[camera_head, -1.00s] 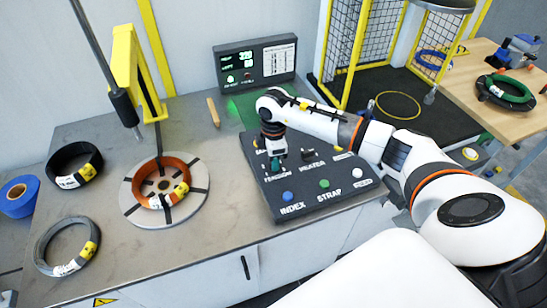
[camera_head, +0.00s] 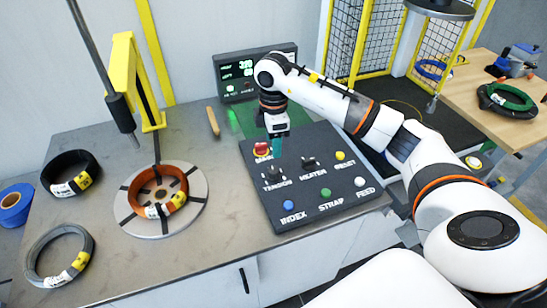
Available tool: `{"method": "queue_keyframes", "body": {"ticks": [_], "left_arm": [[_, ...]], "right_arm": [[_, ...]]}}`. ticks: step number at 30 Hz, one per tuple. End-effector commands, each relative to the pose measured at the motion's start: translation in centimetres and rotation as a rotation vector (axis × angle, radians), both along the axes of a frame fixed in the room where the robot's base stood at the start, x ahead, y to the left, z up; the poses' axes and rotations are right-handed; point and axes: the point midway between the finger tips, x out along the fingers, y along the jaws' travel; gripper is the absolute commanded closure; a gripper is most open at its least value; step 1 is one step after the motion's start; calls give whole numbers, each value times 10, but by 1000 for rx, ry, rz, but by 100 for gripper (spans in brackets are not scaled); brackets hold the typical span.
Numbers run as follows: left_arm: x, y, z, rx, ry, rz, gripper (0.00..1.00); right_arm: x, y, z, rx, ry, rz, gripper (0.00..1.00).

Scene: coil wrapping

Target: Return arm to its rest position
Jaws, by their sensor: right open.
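My right arm comes in from the right, bent at the elbow. Its gripper (camera_head: 277,146) points down above the upper left part of the dark control panel (camera_head: 345,195). The gripper is open and holds nothing. It is just behind the TENSION knob (camera_head: 273,172) and beside the red button (camera_head: 262,149), apart from the knob as far as I can see. The panel also has a HEATER knob (camera_head: 309,163), a yellow RESET button (camera_head: 340,156), and the INDEX (camera_head: 288,205), STRAP (camera_head: 326,193) and FEED (camera_head: 360,182) buttons. My left gripper is not in view.
A black coil (camera_head: 70,170) and a grey coil (camera_head: 58,252) lie at left. A display (camera_head: 232,72) stands behind my arm.

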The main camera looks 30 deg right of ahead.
Motion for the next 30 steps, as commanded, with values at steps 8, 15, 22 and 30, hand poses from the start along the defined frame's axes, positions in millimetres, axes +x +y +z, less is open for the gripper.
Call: {"method": "queue_keyframes", "body": {"ticks": [8, 15, 22, 30], "left_arm": [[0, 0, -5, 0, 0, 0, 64], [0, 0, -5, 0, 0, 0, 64], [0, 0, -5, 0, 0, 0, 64], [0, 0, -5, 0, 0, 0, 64]], "right_arm": [[0, 0, 21, 0, 0, -1, 47], [0, 0, 21, 0, 1, -1, 47], [0, 0, 21, 0, 1, 0, 47], [0, 78, -3, 270, -92, 243, 47]]}}
